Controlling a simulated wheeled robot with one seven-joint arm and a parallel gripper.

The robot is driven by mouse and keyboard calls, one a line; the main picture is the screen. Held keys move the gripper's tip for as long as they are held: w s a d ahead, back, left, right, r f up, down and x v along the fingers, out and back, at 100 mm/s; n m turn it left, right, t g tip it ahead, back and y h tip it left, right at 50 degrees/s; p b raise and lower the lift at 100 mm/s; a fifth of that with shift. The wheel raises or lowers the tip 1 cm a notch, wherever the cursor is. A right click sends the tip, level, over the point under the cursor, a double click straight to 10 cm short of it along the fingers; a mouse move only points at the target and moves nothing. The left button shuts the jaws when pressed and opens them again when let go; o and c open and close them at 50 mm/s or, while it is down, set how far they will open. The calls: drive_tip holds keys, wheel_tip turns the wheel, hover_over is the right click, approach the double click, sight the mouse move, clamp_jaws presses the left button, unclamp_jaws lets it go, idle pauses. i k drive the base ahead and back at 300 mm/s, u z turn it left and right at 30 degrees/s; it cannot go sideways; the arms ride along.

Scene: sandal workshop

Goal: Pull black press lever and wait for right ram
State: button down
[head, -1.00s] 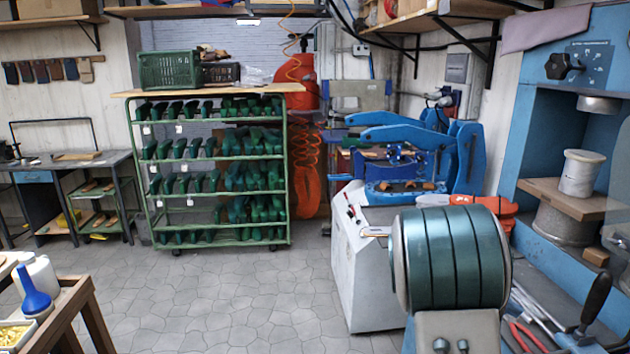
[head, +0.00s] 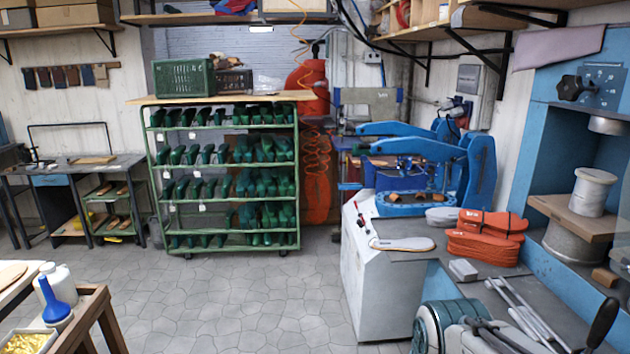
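The blue press (head: 482,170) stands at the right of centre, behind the white cabinet. Its two long blue arms (head: 415,148) reach left over a blue bed (head: 400,209) that carries tan pieces. Which ram is the right one, and whether it is moving, I cannot tell. A black-handled lever-like thing (head: 602,323) sticks up at the lower right edge; I cannot tell whether it belongs to the press. A small control with red and black parts (head: 361,210) is on the white cabinet. My arm shows as a teal ribbed part at the bottom right; my gripper is not in view.
Orange-red soles (head: 485,238) and a pale insole (head: 402,244) lie on the bench and cabinet top. A blue machine (head: 545,150) with a black knob (head: 576,87) fills the right side. A green rack (head: 298,180) stands behind. The tiled floor (head: 250,310) at centre is clear.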

sight(606, 316)
drive_tip(key=u, duration=0.85)
drive_tip(key=i, duration=2.05)
drive_tip(key=z, duration=4.85)
